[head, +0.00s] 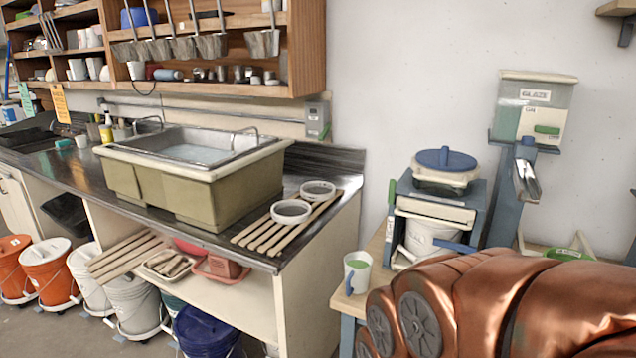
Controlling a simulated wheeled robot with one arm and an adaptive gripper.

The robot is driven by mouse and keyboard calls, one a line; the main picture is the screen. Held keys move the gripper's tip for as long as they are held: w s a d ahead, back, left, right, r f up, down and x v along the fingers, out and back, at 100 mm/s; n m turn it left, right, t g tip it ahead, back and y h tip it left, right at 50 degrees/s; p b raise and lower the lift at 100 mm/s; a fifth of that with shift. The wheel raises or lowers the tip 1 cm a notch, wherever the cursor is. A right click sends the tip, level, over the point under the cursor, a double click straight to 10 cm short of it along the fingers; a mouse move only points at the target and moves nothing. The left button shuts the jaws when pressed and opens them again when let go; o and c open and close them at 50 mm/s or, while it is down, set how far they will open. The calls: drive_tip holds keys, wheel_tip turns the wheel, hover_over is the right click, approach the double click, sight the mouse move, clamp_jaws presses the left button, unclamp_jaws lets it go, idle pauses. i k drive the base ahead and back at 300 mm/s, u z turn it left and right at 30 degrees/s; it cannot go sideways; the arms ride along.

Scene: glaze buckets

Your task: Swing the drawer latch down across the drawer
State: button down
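A blue-grey cabinet (405,188) stands on the wooden bench at the right, with a cream drawer-like front (434,209) across its upper part. A slim upright green bar (391,196) at the cabinet's left edge looks like the latch; it stands vertical beside the front, not across it. A white bucket (428,238) sits in the cabinet below the front. My copper-coloured arm fills the lower right and hides part of the bench. My gripper is not in view.
A blue-lidded tub (445,168) sits on the cabinet. A white cup with a blue handle (357,272) stands at the bench's left front. A glaze container (533,103) on a blue stand is at the right. A sink counter (330,168) stands left, beyond a gap.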

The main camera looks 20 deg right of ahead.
sight(392, 182)
drive_tip(key=z, duration=0.5)
drive_tip(key=k, duration=0.6)
drive_tip(key=u, duration=0.05)
drive_tip(key=i, duration=1.1)
drive_tip(key=u, duration=1.4)
drive_tip(key=i, duration=0.25)
drive_tip(key=u, duration=0.35)
